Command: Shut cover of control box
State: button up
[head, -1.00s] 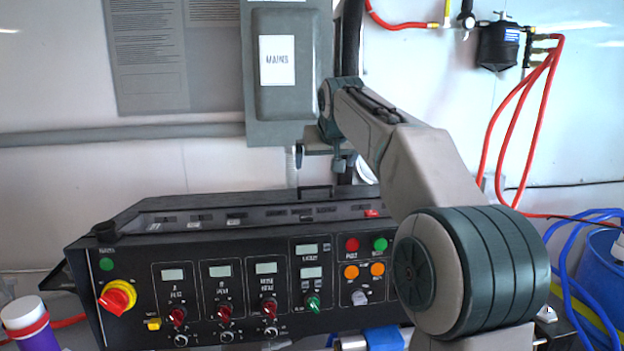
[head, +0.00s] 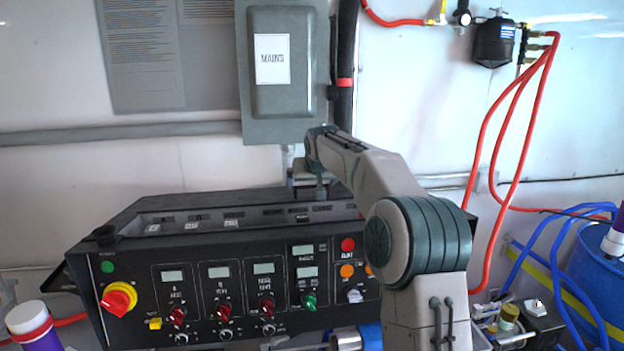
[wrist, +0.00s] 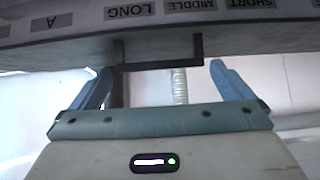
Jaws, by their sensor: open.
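The control box (head: 225,290) is a black console with a sloped front of knobs and displays. Its long top section (head: 150,217), apparently the raised cover, shows a labelled recess. In the wrist view a dark labelled panel (wrist: 60,40) crosses the top, its labels upside down. A black bar handle (wrist: 160,67) sticks out from its edge. My gripper (wrist: 160,82) is open, with one blue-grey finger towards each end of the handle; contact cannot be told. In the head view my gripper (head: 309,186) is at the box's back edge, its fingers mostly hidden.
The grey MAINS box (head: 285,75) hangs on the wall just above my gripper. A black pipe (head: 343,100) runs beside it. Red hoses (head: 500,130) and a blue drum (head: 603,265) are at right. A white-capped purple bottle (head: 35,325) stands at front left.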

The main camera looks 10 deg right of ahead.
jog(key=c, duration=1.1)
jog(key=s+r+b, duration=0.2)
jog(key=s+b, duration=0.7)
jog(key=s, duration=0.7)
jog(key=shift+r, duration=0.3)
jog(key=shift+s, duration=0.1)
jog(key=o, duration=1.1)
jog(key=b+v, duration=0.1)
jog(key=v, duration=1.3)
jog(key=shift+s, duration=0.2)
jog(key=shift+r, duration=0.1)
